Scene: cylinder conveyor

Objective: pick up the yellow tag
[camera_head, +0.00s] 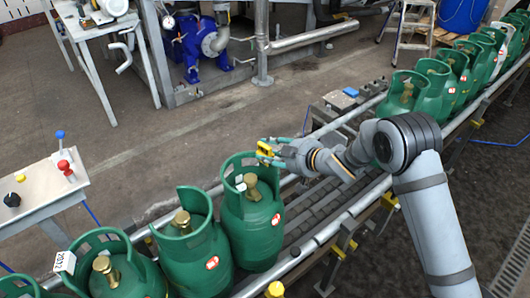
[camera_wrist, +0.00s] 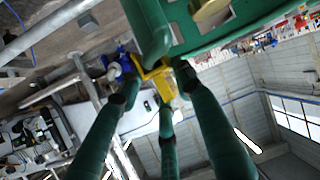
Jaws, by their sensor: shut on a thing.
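The yellow tag (camera_head: 264,149) is at the top rim of a green gas cylinder (camera_head: 258,228) on the conveyor. My gripper (camera_head: 272,152) comes from the right and is shut on the tag at the collar's upper right edge. In the wrist view the yellow tag (camera_wrist: 160,78) is between my gripper's dark green fingers (camera_wrist: 154,88), just below the cylinder's green collar (camera_wrist: 200,38). I cannot tell whether the tag is still hooked on the collar or just clear of it.
More green cylinders stand at the lower left, one with a white tag (camera_head: 64,262). Several others line the conveyor (camera_head: 335,205) at the upper right. A control stand (camera_head: 40,190) with coloured knobs is at the left.

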